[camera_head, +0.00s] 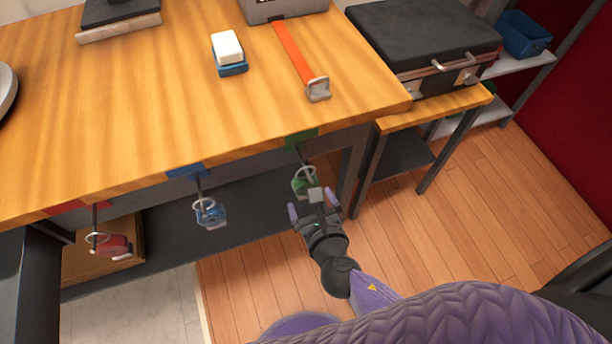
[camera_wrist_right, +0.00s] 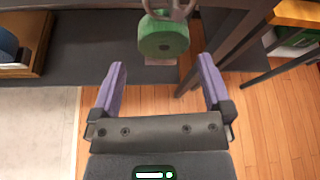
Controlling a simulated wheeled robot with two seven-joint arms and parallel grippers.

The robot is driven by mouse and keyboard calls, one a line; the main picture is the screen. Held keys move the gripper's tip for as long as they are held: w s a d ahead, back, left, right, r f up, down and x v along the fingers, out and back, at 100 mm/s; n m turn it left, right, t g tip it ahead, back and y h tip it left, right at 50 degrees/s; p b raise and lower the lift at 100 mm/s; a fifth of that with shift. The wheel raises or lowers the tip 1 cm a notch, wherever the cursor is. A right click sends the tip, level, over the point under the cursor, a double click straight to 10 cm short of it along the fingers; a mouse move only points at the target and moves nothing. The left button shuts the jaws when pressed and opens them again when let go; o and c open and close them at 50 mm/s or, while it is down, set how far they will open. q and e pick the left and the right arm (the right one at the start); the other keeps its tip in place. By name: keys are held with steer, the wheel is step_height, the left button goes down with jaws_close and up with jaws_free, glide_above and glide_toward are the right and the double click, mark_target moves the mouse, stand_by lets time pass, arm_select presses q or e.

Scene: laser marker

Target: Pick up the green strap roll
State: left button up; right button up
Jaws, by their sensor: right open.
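The green strap roll (camera_head: 303,186) hangs from a hook under the green mark at the table's front edge. In the right wrist view the green strap roll (camera_wrist_right: 163,37) is at the top, between and just beyond the fingertips, with a metal ring above it. My right gripper (camera_head: 314,204) is open and empty, close in front of the roll; its purple fingers (camera_wrist_right: 162,66) stand apart on either side. A blue strap roll (camera_head: 210,213) and a red strap roll (camera_head: 112,246) hang from hooks further left. My left gripper is not in view.
The wooden table (camera_head: 120,120) carries a blue and white block (camera_head: 229,50) and an orange strip (camera_head: 293,52) with a metal end. A black case (camera_head: 425,40) stands on a side table at right. A dark lower shelf (camera_head: 250,215) lies behind the hanging rolls.

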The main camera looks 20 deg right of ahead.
mark_target(307, 187)
steer(key=b+x, duration=0.2)
steer(key=x, duration=0.3)
steer(key=shift+d+f, duration=0.1)
steer(key=shift+w, duration=0.3)
steer(key=c, duration=1.1)
